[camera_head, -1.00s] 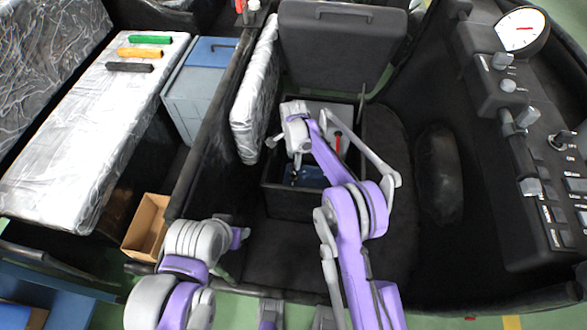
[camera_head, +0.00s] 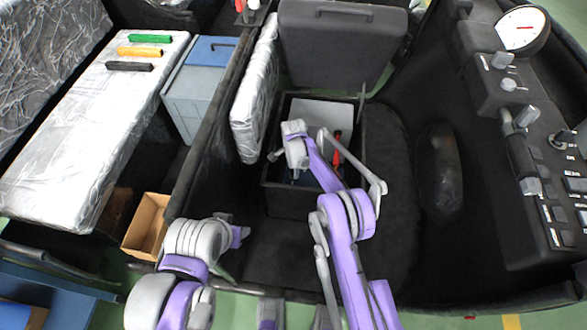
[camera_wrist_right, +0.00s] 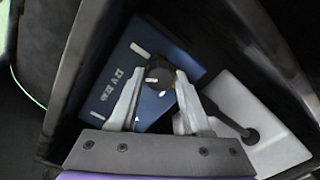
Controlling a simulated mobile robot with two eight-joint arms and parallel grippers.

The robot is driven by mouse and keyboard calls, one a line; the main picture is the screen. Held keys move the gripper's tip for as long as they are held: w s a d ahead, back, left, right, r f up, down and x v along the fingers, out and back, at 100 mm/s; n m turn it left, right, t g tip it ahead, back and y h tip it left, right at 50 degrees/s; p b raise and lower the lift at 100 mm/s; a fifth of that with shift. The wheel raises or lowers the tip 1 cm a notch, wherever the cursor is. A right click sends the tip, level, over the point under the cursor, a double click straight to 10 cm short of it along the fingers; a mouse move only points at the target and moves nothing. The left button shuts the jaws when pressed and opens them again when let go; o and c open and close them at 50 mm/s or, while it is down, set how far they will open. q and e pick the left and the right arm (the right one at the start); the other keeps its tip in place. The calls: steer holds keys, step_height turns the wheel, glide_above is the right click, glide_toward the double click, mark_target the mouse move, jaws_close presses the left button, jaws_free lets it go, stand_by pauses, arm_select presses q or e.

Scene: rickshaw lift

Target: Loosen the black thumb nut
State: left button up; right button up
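The black thumb nut (camera_wrist_right: 158,78) shows in the right wrist view on the top of a blue battery (camera_wrist_right: 150,68) marked 12 V. My right gripper (camera_wrist_right: 156,88) is open, with one pale finger on each side of the nut; I cannot tell whether they touch it. In the head view my right wrist (camera_head: 295,150) is over the open black compartment (camera_head: 292,203), and its fingers are mostly hidden. My left arm (camera_head: 195,240) is at the lower left of the head view; its fingertips are not clear.
A white box (camera_wrist_right: 265,120) sits beside the battery, with a dark tool lying over it in the wrist view. A red handle (camera_head: 337,150) shows in the compartment. Its walls stand close around my right gripper. The raised seat (camera_head: 340,45) stands behind.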

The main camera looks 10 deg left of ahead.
jaws_close()
steer(key=n+b, duration=0.2)
steer(key=shift+f+n+b, duration=0.15)
steer(key=shift+n+b, duration=0.15)
steer(key=shift+b, duration=0.05)
steer(key=shift+n+b, duration=1.2)
steer(key=shift+n, duration=0.6)
steer(key=shift+o, duration=2.4)
jaws_free()
